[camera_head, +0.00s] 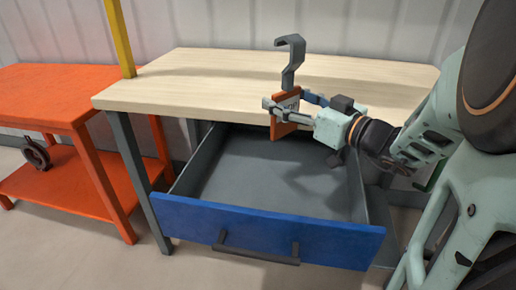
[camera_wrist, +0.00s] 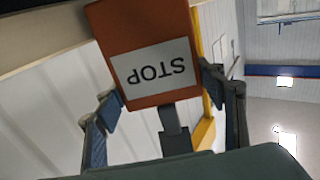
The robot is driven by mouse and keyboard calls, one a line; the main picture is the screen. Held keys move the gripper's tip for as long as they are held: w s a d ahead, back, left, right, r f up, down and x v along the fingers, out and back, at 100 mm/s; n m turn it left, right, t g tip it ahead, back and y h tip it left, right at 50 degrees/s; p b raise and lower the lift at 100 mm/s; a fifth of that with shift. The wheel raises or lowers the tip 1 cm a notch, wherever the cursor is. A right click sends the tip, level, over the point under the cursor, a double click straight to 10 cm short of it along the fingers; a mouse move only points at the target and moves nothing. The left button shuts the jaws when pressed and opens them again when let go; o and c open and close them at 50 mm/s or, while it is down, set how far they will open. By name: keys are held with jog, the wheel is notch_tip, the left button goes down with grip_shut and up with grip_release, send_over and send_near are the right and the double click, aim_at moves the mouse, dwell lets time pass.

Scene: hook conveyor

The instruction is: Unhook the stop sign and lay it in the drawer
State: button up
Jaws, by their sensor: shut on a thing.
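The stop sign (camera_head: 285,117) is a small orange-red plate with a grey hook (camera_head: 291,62) rising from its top. My gripper (camera_head: 296,104) is shut on the sign and holds it upright, in front of the table's front edge and above the rear part of the drawer. In the wrist view the sign (camera_wrist: 150,70) shows a white label reading STOP upside down, between my two fingers. The drawer (camera_head: 270,236) has a blue front with a dark handle and a grey inside. It is pulled open and its visible floor is empty.
The wooden tabletop (camera_head: 200,80) above the drawer is clear. A yellow post (camera_head: 120,40) stands at its left rear.

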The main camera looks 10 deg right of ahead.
jog(key=shift+f, duration=1.4)
jog(key=o, duration=1.6)
jog(key=shift+o, duration=0.2)
